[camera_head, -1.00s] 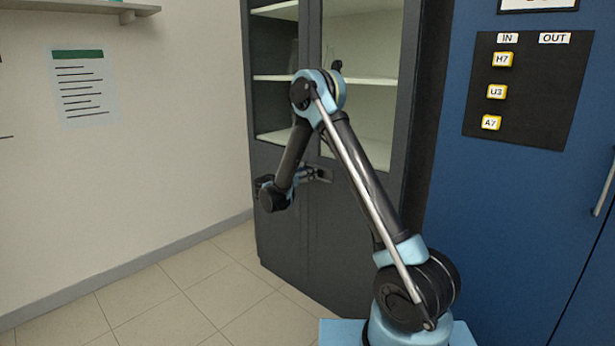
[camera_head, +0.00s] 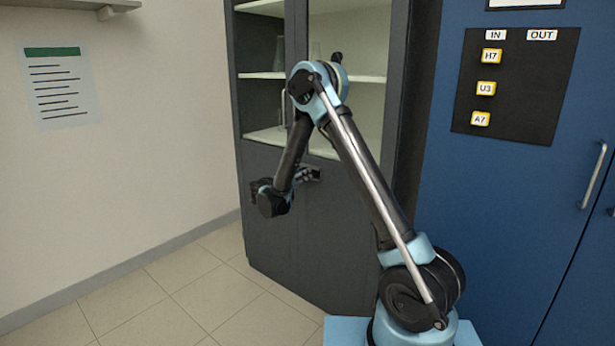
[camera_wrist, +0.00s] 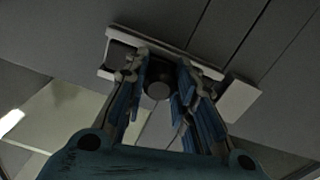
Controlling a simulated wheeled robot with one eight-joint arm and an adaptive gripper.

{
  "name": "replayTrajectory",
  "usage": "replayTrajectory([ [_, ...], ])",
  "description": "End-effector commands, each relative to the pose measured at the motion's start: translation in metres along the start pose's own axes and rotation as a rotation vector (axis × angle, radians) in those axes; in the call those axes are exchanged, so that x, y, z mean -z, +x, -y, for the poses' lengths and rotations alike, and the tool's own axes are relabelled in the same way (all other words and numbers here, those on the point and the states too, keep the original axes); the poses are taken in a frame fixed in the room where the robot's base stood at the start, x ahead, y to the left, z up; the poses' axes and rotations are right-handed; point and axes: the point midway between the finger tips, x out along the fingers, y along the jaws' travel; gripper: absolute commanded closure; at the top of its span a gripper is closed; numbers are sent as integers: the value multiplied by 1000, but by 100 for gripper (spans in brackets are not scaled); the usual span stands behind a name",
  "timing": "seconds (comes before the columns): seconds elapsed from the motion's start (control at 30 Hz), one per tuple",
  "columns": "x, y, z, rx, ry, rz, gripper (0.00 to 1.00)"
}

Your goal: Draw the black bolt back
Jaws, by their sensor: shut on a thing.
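The black bolt (camera_wrist: 158,89) shows in the wrist view as a dark round knob between my two fingers. It sits on a pale mounting plate (camera_wrist: 168,40) on the dark grey cabinet door. My gripper (camera_wrist: 160,82) is shut on the bolt, one finger on each side of the knob. My fingers hide most of the bolt's bar, so I cannot tell how far it is drawn. In the head view my gripper (camera_head: 305,175) is at the cabinet front, just below the glass, and the bolt is too small and covered to make out.
The grey cabinet (camera_head: 280,235) has glazed upper doors with pale shelves behind. A pale block (camera_wrist: 238,98) is beside the plate in the wrist view. A blue cabinet (camera_head: 480,200) with a black tag board (camera_head: 550,95) stands at right. The tiled floor (camera_head: 190,295) at left is clear.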

Motion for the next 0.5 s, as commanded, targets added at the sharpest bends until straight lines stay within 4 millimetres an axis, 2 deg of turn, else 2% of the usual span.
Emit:
replayTrajectory([
  [0.17, -1, 2, -5, -12, 1, 3, 100],
  [0.2, -2, 2, -5, -12, 1, 3, 71],
  [0.27, -1, 2, -5, -12, 1, 3, 58],
  [0.3, -1, 1, -5, -11, 1, 3, 54],
  [0.5, -1, -1, -2, -5, 1, 2, 54],
])
